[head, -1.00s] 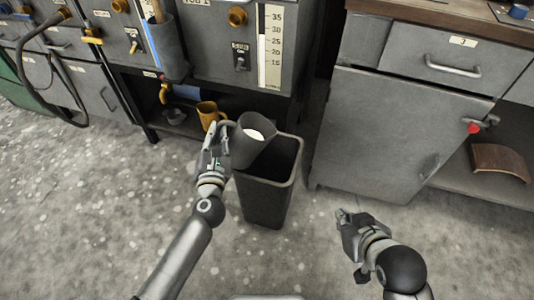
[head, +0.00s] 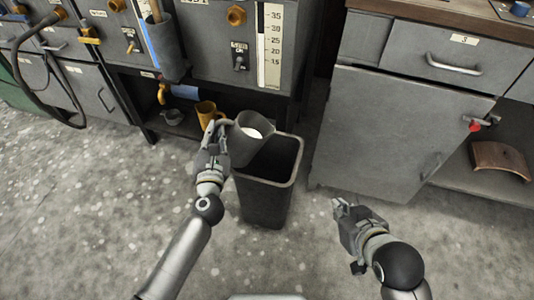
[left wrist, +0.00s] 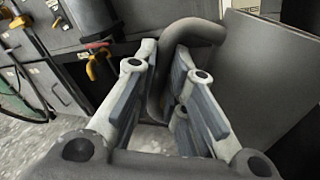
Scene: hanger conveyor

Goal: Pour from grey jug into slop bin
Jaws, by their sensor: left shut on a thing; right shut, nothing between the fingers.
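The grey jug (head: 246,146) is in my left gripper (head: 217,141), above the left rim of the slop bin. It leans a little to the right and white liquid shows inside near its top. In the left wrist view my left gripper (left wrist: 168,100) is shut on the jug's handle (left wrist: 158,85); the jug's grey body (left wrist: 240,75) is beyond, to the right. The slop bin (head: 264,200) is dark, open-topped and stands on the floor; the jug hides part of its opening. My right gripper (head: 342,208) is shut and empty, low over the floor to the right of the bin.
A yellow mug (head: 207,113) stands on the low shelf behind the jug. A grey machine with a scale (head: 270,45) is above it. A grey cabinet (head: 395,130) stands to the right, beside a curved brown piece (head: 500,160). The floor in front is clear.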

